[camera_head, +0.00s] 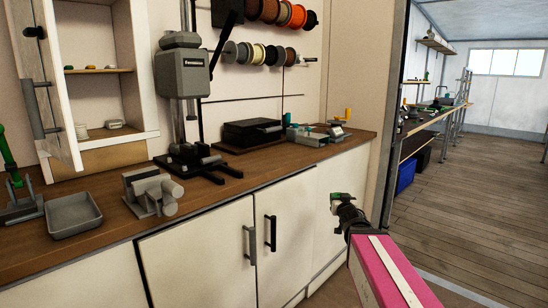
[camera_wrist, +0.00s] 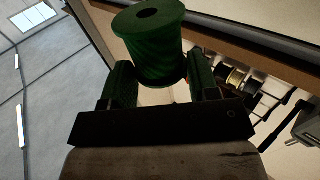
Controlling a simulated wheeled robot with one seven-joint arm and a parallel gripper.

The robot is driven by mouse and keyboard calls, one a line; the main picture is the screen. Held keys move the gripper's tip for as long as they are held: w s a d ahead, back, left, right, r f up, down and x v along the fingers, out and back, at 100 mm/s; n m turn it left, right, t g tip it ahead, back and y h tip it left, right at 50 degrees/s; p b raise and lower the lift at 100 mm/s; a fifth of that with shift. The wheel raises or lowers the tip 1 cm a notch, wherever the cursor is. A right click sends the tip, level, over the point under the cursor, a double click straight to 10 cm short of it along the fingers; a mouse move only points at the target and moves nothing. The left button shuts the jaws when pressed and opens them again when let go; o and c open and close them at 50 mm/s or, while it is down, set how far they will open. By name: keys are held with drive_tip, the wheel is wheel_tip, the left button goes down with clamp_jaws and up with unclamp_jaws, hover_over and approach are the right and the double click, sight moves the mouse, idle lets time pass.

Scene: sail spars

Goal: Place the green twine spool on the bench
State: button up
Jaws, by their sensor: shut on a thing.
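The green twine spool (camera_wrist: 150,50) is held between the fingers of my gripper (camera_wrist: 163,88) in the wrist view. It has a dark hole in its end. In the head view my gripper (camera_head: 338,206) is in front of the white cabinet doors, below the bench top's front edge, with a small bit of green at its tip. The bench (camera_head: 225,195) has a brown wooden top and runs along the wall to the left of my gripper. The spool is apart from the bench.
On the bench stand a grey tray (camera_head: 73,214), a grey vise (camera_head: 152,191), a drill press (camera_head: 182,75), a black box (camera_head: 250,133) and small teal tools (camera_head: 305,134). Bare wood shows along the front edge. Spools hang on the wall (camera_head: 262,53). Open floor (camera_head: 465,200) lies at right.

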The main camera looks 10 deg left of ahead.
drive_tip(key=w+a+r+n+g+y, duration=0.1)
drive_tip(key=a+r+n+g+y, duration=0.4)
drive_tip(key=a+r, duration=0.8)
drive_tip(key=w+a+r+n+g+y, duration=0.2)
drive_tip(key=a+r+n+y, duration=0.35)
drive_tip(key=a+r, duration=0.8)
drive_tip(key=shift+m+y, duration=0.65)
drive_tip(key=shift+y, duration=0.3)
drive_tip(key=w+d+f, duration=0.1)
drive_tip(key=w+d, duration=0.1)
drive_tip(key=w, duration=0.1)
drive_tip(key=w+d+f, duration=0.2)
drive_tip(key=w, duration=0.1)
drive_tip(key=w+d+f, duration=0.1)
drive_tip(key=w+f, duration=0.1)
drive_tip(key=w, duration=0.2)
drive_tip(key=shift+d+f, duration=0.2)
drive_tip(key=shift+d, duration=0.2)
drive_tip(key=shift+d+f, duration=0.1)
drive_tip(key=shift+f, duration=2)
drive_tip(key=shift+f, duration=0.15)
drive_tip(key=o, duration=0.9)
drive_tip(key=shift+o, duration=0.2)
